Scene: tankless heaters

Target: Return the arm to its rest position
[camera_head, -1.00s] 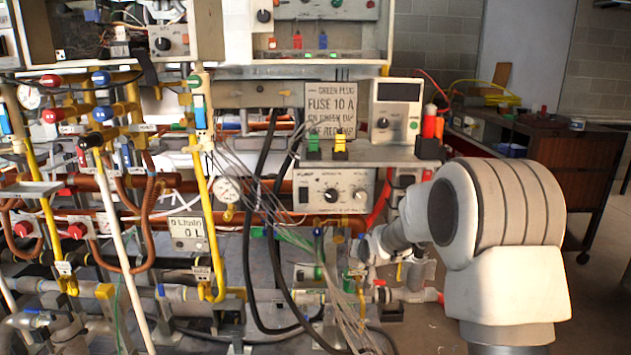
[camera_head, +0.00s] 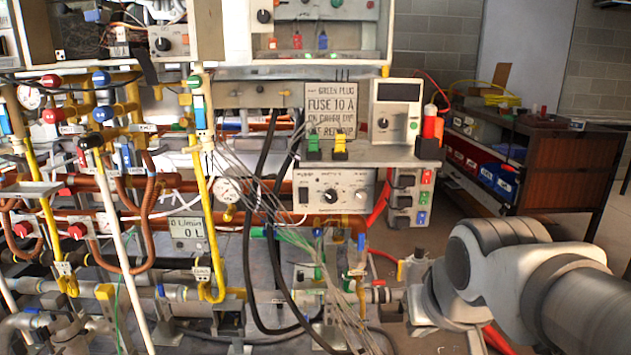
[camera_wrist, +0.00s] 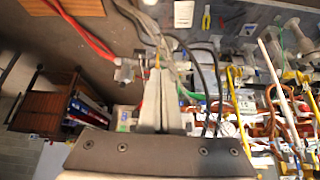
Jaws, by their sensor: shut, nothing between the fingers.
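My arm shows at the lower right of the head view, folded low in front of the right end of the pipe rig (camera_head: 205,240). My gripper (camera_wrist: 157,75) shows in the wrist view, its two grey fingers together with nothing between them. The gripper cannot be made out in the head view. In the wrist view the rig's pipes and hoses (camera_wrist: 270,110) lie to the right, seen from a turned angle. The fingers look apart from the rig, though the distance is hard to judge.
A control box with a knob (camera_head: 333,191) and a meter box (camera_head: 396,110) stand on the rig, left of my arm. Red cables (camera_head: 497,338) lie on the floor by the arm. A brown cabinet with blue and red bins (camera_head: 555,165) stands behind. Floor between them is open.

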